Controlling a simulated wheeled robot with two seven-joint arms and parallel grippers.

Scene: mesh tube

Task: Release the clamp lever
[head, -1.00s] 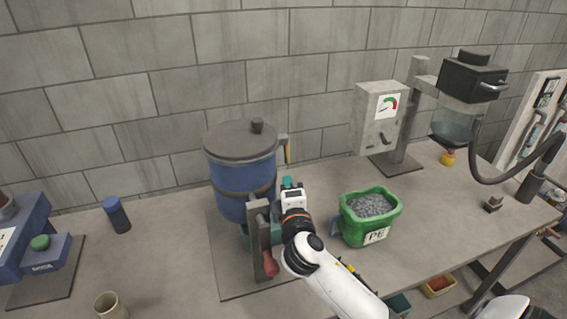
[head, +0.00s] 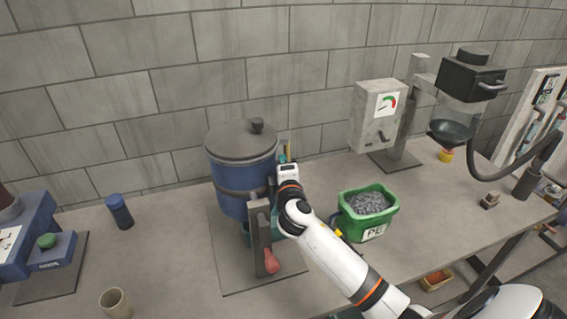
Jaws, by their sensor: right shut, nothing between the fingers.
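A blue drum-like pot (head: 232,180) with a grey lid stands on a flat plate on the bench. A grey post (head: 259,236) stands at its front, with a red-handled lever (head: 271,261) hanging down beside it. A thin yellowish upright piece (head: 285,149) shows at the pot's right rim. My right gripper (head: 284,159) is at the pot's right side, close to that piece, with its teal fingertips shut and empty. Its wrist partly covers the pot's lower right side and the parts behind the post. The left gripper is not in view.
A green tub of grey pellets (head: 368,212) stands right of my arm. A gauge box (head: 376,116) and a black machine head (head: 469,80) stand farther right. A blue cylinder (head: 119,211) and a beige cup (head: 116,304) are at the left. Bench space between them and the pot is clear.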

